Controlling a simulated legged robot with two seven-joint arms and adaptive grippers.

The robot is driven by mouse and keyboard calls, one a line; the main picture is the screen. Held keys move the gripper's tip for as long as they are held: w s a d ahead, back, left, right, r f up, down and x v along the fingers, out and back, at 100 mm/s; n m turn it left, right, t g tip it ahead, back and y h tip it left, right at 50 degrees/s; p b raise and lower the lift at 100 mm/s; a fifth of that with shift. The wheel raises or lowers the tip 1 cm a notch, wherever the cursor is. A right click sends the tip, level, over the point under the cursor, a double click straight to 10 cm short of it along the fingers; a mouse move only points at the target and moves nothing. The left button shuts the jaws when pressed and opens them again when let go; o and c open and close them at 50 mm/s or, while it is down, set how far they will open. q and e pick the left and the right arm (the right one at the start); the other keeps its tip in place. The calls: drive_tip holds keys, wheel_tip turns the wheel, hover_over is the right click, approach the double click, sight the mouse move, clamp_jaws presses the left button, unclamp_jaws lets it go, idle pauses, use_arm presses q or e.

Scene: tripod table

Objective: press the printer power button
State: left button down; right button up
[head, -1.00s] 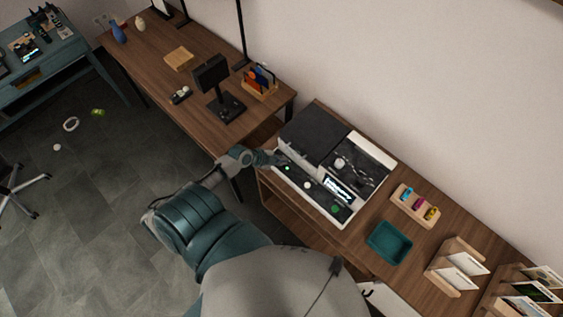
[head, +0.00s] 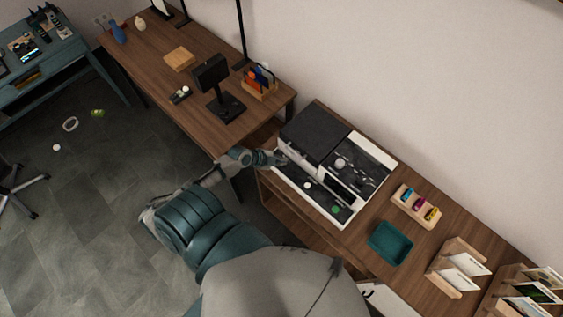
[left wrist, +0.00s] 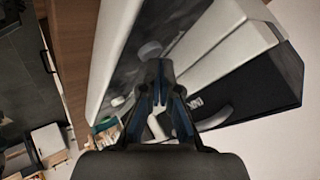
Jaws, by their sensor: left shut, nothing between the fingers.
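The printer (head: 314,204), white with dark panels, stands on the wooden cabinet in the head view. Its front panel carries a small white round button (head: 307,185), a green button (head: 336,209) and a dark, unlit screen (head: 341,187). My left gripper (head: 284,161) is shut and empty over the panel's left end. In the left wrist view its fingertips (left wrist: 154,66) point at the panel, close to a grey round button (left wrist: 149,50). I cannot tell whether they touch it. My right gripper is not in view.
Right of the printer are a teal tray (head: 390,243), a wooden holder with coloured items (head: 416,206) and wooden paper racks (head: 457,266). A desk with a monitor (head: 211,74) stands to the left. The wall runs behind the printer.

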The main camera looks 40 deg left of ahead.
use_arm(q)
drive_tip(key=shift+a+r, duration=0.45)
drive_tip(key=shift+r, duration=0.15)
drive_tip(key=shift+r+p, duration=0.1)
drive_tip(key=shift+p, duration=0.25)
drive_tip(key=shift+d+r, duration=0.1)
drive_tip(key=shift+r, duration=0.2)
wheel_tip(320, 180, up, 5)
drive_tip(key=p, duration=0.4)
drive_tip(key=shift+r, duration=0.1)
